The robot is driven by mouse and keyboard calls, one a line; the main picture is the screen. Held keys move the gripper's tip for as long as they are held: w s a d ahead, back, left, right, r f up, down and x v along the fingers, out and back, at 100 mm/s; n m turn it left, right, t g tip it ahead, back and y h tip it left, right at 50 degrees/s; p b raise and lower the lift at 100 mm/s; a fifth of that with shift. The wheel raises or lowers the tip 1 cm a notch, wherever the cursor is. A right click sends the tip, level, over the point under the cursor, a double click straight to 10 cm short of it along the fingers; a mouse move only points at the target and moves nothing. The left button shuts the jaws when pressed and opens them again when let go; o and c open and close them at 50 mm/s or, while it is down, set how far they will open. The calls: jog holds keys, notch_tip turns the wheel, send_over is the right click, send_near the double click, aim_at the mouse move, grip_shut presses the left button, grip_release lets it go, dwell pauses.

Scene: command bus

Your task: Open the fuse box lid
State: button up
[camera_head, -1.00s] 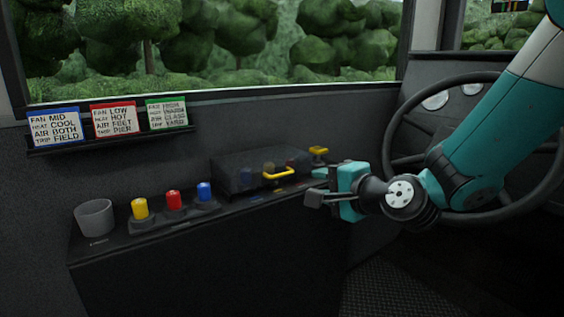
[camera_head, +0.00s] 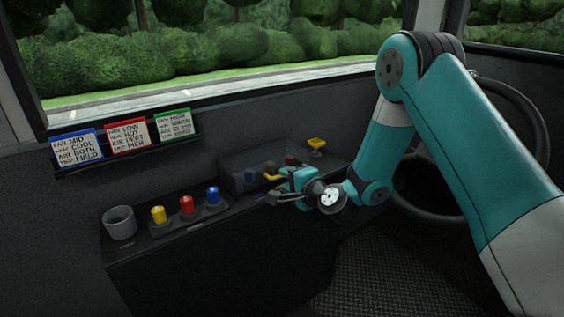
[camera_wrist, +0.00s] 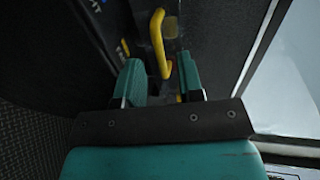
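The fuse box lid (camera_head: 240,168) is a dark see-through cover on the console below the window. It looks closed, with coloured shapes dimly visible through it. Its yellow handle (camera_head: 272,177) is on the front side and also shows as a yellow bar in the wrist view (camera_wrist: 158,40). My gripper (camera_head: 275,194) is right at the front of the box, close to the handle. In the wrist view its two teal fingers (camera_wrist: 159,63) are apart, and the handle's lower end appears in the gap between them. I cannot tell whether they touch it.
Left of the box are a grey cup (camera_head: 119,223) and yellow (camera_head: 158,215), red (camera_head: 187,205) and blue (camera_head: 212,196) knobs. A yellow knob (camera_head: 317,144) stands behind the gripper. Three cards sit on a wall rack (camera_head: 130,153). The steering wheel (camera_head: 520,110) is at right.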

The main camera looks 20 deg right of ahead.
aim_at(268, 166)
jog(key=shift+p+x, duration=1.05)
jog(key=shift+x, duration=0.5)
jog(key=shift+c, duration=0.5)
grip_shut()
